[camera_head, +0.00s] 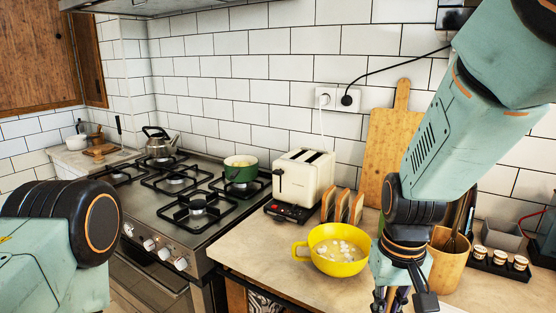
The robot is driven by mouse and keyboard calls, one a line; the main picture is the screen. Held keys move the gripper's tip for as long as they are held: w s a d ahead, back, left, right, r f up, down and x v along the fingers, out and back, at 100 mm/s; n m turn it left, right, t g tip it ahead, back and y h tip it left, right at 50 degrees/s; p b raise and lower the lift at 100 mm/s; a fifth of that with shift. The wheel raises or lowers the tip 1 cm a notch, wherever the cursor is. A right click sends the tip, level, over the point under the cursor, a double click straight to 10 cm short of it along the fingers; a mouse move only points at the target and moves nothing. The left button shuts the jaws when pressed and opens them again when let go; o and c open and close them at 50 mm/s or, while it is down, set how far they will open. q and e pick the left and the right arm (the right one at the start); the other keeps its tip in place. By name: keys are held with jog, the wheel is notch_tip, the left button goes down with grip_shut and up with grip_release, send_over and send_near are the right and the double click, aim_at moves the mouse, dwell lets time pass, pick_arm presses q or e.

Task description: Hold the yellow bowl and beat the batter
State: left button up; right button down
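The yellow bowl (321,259) stands upright on the counter right of the stove, with its handle pointing left. It holds a pale liquid with white lumps. My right gripper (404,299) points down just right of the bowl, apart from it in the picture. Its fingertips are cut off by the bottom edge, so its opening is unclear. My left arm shows at the lower left, but its gripper is out of view.
A cream toaster (303,178) and a rack with bread slices (343,207) stand behind the bowl. A cutting board (392,135) leans on the wall. The gas stove (160,215) holds a green pot (240,170) and a kettle (158,146). Small jars (499,259) sit at right. Counter left of the bowl is clear.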

jog(key=f+b, duration=0.1)
jog(key=s+f+b, duration=0.1)
jog(key=f, duration=0.1)
jog(key=f+b, duration=0.1)
jog(key=f, duration=0.1)
jog(key=shift+s+f, duration=0.2)
jog(key=shift+s, duration=0.2)
jog(key=shift+w+a+f+b, duration=0.1)
jog(key=shift+f+b, duration=0.75)
jog(key=shift+b, duration=0.1)
pick_arm(q)
notch_tip(320, 180, down, 6)
jog(key=shift+r, duration=0.1)
pick_arm(e)
jog(key=shift+r, duration=0.1)
pick_arm(q)
jog(key=shift+c, duration=0.4)
jog(key=shift+s, duration=0.1)
jog(key=shift+c, duration=1.9)
jog(key=shift+w, duration=0.25)
